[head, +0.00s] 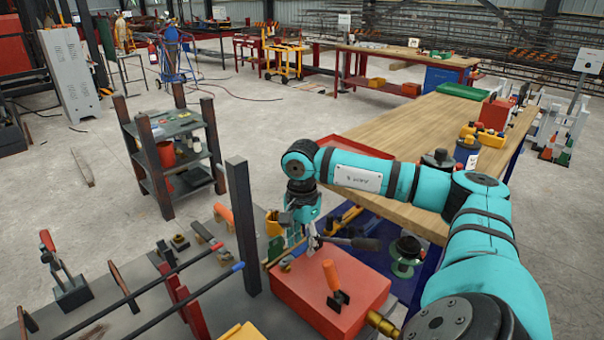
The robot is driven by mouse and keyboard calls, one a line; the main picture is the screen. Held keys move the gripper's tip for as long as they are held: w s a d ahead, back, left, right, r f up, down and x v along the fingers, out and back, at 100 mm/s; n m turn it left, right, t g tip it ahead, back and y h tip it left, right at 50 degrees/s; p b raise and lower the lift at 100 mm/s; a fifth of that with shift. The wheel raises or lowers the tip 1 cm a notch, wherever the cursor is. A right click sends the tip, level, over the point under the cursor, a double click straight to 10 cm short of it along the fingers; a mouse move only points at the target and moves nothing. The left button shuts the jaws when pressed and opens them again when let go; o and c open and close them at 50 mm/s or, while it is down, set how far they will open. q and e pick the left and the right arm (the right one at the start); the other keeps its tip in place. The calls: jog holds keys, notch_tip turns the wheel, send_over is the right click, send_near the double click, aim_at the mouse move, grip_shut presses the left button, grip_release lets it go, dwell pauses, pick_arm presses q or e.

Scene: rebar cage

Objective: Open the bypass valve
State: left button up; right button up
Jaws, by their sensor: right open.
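My right gripper (303,238) points down just behind a red box (300,300) on the dark grey bench. It is open, and I see nothing held in it. A dark bar with a thick black end (355,243) lies close to its fingers; I cannot tell whether they touch. An orange-handled lever (332,277) stands on top of the red box, in front of the gripper and apart from it. A brass fitting (383,324) sticks out at the box's right side, partly hidden by my arm. I cannot tell which part is the bypass valve. My left gripper is out of view.
A dark upright post (242,226) stands left of the gripper. Clamps with red and blue ends (190,300) crowd the bench's front. A wooden-topped table (390,138) with a red tray (350,150) lies behind my arm. A dark shelf rack (163,172) stands at left; open floor surrounds it.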

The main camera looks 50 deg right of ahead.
aim_at(302, 247)
notch_tip(302, 247, up, 12)
dwell(0.4)
jog(key=shift+f, duration=0.1)
dwell(0.3)
